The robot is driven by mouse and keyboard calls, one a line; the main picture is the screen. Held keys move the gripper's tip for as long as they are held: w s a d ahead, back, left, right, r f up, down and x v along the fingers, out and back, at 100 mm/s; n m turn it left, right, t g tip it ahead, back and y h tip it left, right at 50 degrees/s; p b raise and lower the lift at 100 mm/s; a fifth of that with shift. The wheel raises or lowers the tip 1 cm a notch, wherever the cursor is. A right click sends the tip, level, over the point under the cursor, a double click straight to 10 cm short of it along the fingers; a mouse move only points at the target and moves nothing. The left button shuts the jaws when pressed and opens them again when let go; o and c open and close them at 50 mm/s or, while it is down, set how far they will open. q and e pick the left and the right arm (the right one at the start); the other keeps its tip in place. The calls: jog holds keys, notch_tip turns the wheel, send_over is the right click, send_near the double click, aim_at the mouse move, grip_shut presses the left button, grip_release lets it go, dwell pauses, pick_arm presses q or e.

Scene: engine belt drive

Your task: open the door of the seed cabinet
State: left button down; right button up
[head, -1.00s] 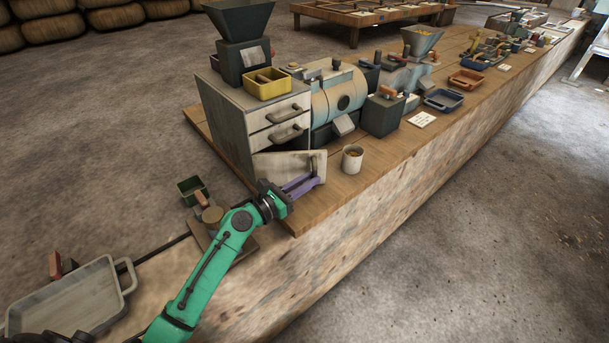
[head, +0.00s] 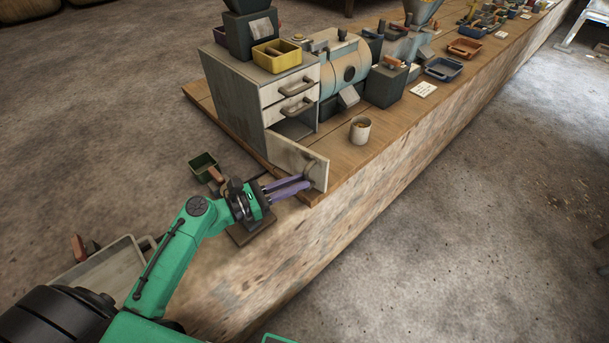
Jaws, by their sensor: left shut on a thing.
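The seed cabinet (head: 233,103) is a grey box with light drawer fronts on the wooden bench. Its bottom door (head: 287,157) is a pale panel that stands swung out from the front, with a dark opening (head: 291,129) showing above and behind it. The door's handle (head: 310,167) is near its outer edge. My left gripper (head: 308,182), with purple fingers on a green arm, is shut on the door handle; the fingers partly hide it. My right gripper does not show; only a bit of green shows at the bottom edge.
A metal cup (head: 360,131) stands on the bench right of the door. Two drawers with handles (head: 297,87) sit above the opening. A yellow bin (head: 277,55) is on the cabinet top. A grey tray (head: 105,268) and a green bin (head: 203,165) lie to the left.

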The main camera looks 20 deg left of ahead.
pick_arm(q)
jog(key=shift+s+a+r+t, duration=0.15)
jog(key=shift+a+t, duration=0.15)
jog(key=shift+a, duration=0.55)
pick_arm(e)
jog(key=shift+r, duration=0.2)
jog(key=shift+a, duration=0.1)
pick_arm(q)
jog(key=c, duration=1.2)
grip_release()
jog(key=o, duration=0.4)
jog(key=shift+a, duration=0.15)
jog(key=shift+c, duration=0.2)
jog(key=shift+a, duration=0.1)
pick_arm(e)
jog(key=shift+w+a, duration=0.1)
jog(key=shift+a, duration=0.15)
pick_arm(q)
jog(key=shift+f, duration=0.2)
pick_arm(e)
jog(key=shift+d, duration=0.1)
